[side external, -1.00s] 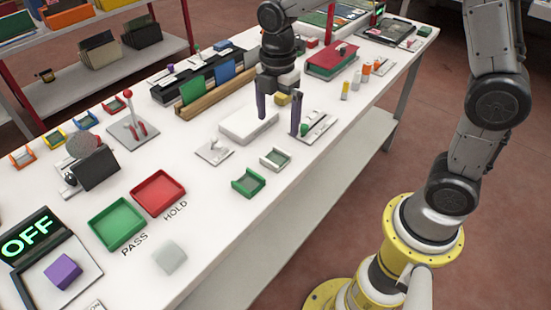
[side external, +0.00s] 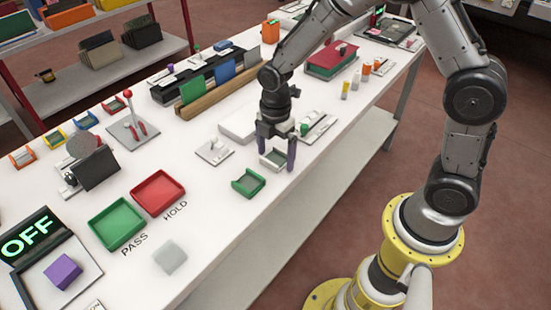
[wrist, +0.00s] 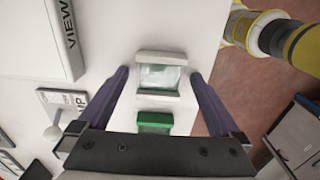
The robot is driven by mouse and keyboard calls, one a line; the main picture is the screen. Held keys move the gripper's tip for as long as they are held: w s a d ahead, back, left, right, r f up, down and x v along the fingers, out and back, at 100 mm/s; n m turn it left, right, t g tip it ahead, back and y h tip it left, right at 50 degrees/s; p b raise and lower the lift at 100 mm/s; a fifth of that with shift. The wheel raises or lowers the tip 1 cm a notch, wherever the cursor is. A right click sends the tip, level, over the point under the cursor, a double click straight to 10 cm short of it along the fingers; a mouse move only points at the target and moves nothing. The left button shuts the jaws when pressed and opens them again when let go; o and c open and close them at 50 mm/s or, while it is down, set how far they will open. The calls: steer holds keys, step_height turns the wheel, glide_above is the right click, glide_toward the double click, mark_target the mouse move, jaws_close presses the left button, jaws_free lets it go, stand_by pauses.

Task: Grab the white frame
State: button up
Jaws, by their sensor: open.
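The white frame (side external: 274,160) is a small open-sided holder with a greenish pane, on the white table near its front edge. In the wrist view the white frame (wrist: 161,76) lies between my two fingers, with a visible space on each side. My gripper (side external: 276,162) is open and points down over it, one purple finger on either side. In the wrist view my gripper (wrist: 161,75) shows both fingers apart with nothing held. Exact finger height above the table is hard to tell.
A green frame (side external: 249,182) stands close beside the white one, and also shows in the wrist view (wrist: 155,121). A small switch plate (side external: 214,151) and a white block (side external: 238,124) are nearby. Green (side external: 118,222) and red (side external: 159,194) trays lie to the left. The table's front edge is close.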

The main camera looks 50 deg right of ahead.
steer(key=c, duration=1.3)
steer(key=shift+c, duration=0.2)
